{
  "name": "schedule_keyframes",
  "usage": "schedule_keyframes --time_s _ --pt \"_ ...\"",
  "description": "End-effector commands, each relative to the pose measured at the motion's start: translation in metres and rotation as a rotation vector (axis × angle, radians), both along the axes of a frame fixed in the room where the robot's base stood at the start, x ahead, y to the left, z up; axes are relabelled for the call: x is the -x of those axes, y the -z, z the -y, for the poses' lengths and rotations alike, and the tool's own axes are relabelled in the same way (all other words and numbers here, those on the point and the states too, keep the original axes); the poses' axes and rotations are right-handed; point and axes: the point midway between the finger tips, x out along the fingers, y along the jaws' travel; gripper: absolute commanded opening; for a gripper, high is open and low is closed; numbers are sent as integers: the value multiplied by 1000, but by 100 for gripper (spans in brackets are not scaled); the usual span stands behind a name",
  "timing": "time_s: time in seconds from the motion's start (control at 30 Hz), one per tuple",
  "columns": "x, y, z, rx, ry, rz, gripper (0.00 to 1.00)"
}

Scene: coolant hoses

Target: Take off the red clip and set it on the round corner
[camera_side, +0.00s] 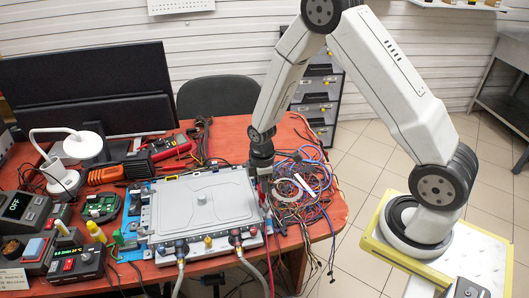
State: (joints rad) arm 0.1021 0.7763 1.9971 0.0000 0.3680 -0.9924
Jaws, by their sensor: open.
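A flat grey box (200,207) with a small round knob lies on the red-brown table. Two hoses meet fittings along its front edge, a left hose (181,264) and a right hose (239,251). Small red parts (236,232) show at the right fitting; I cannot tell for sure which is the red clip. My gripper (265,178) points down by the box's right edge, behind the right fitting. It is open, and I see nothing held in it. The table's rounded corner (336,217) is at the right, beyond the wires.
A tangle of coloured wires (300,185) lies right of my gripper and hangs over the table edge. Meters and small devices (60,245) crowd the left. A monitor (90,88) stands at the back. Little bare table shows near the right edge.

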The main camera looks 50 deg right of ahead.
Motion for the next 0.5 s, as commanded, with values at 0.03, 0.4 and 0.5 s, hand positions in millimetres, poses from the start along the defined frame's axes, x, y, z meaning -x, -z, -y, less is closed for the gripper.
schedule_keyframes --time_s 0.03,0.4,0.5 --pt "0 0 0 0 0 0 41" --pt "-1 26 0 0 0 -4 41" --pt "-1 36 0 0 0 -1 41"
